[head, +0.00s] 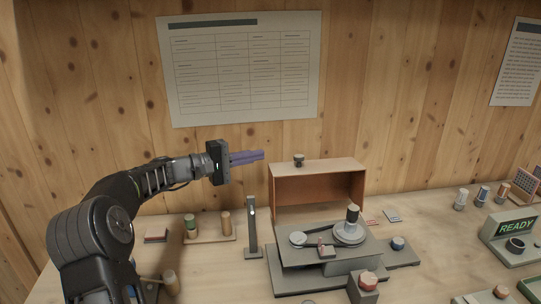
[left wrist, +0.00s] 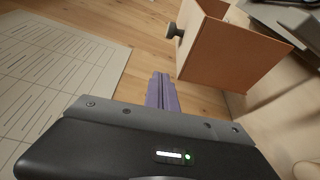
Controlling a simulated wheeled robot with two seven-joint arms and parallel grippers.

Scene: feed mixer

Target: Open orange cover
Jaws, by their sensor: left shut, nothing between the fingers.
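The orange cover (head: 318,188) stands raised at the back of the grey machine (head: 325,265), its hollow inside facing the front. A dark knob (head: 299,160) sits on its upper edge. In the left wrist view the cover (left wrist: 228,55) is at the upper right, with the knob (left wrist: 175,30) on its left side. My left gripper (head: 262,155) is shut and empty, its purple fingers left of the knob and apart from it. The fingers (left wrist: 162,80) also show shut in the left wrist view. My right gripper is not in view.
Below the cover, the machine carries a stacked round part (head: 349,228) and a grey disc (head: 298,239). A dark upright post (head: 252,225) stands left of it. A READY display (head: 517,228) is at the right. The wooden wall is close behind.

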